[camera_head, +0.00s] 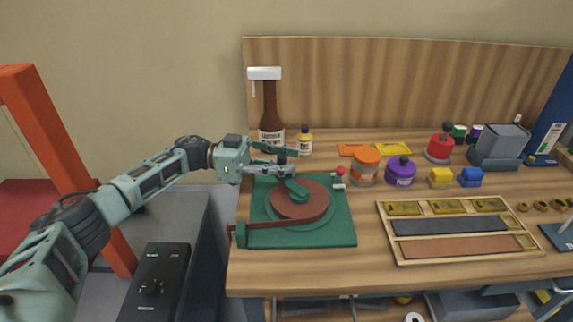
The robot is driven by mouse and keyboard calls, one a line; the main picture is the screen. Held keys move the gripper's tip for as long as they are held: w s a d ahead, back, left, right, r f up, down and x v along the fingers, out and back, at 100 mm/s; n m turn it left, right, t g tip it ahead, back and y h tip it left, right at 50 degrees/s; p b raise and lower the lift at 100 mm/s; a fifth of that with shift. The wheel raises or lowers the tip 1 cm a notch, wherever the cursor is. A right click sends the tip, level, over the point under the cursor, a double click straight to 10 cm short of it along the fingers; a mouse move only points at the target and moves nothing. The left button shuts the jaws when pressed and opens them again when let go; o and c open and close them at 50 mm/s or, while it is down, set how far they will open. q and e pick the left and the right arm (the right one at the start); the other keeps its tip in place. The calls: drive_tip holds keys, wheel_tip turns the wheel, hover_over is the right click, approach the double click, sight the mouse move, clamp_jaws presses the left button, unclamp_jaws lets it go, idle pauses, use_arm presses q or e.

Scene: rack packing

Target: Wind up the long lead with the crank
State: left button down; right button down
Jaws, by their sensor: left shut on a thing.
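The winder has a flat green base (342,232) on the wooden bench, with a round reddish-brown drum (312,207) in its middle. A green crank arm (297,189) runs from the drum's centre toward the back left, to a dark handle (282,158). A dark red lead (275,225) stretches from the drum to a green block at the base's front left corner. Its end shows a little past the bench's left edge. My left gripper (281,162) reaches in from the left and is shut on the crank handle; its fingers partly hide the handle. My right gripper is not in view.
An orange jar (365,164) and a purple jar (400,172) stand right of the winder. A wooden tray (393,258) lies at the front right.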

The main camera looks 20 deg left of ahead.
use_arm(q)
drive_tip(key=c, duration=2)
unclamp_jaws()
drive_tip(key=shift+w+a+r, duration=0.3)
drive_tip(key=shift+a+r, duration=0.1)
drive_tip(key=shift+a, duration=0.05)
drive_tip(key=o, duration=0.4)
drive_tip(key=shift+a+f, duration=0.1)
drive_tip(key=shift+f, duration=0.15)
drive_tip(key=shift+s, duration=0.1)
drive_tip(key=shift+f, duration=0.1)
drive_tip(key=a, duration=0.4)
drive_tip(key=s+a, duration=0.1)
drive_tip(key=a, duration=0.6)
drive_tip(key=shift+s+a, duration=0.3)
drive_tip(key=shift+s, duration=0.1)
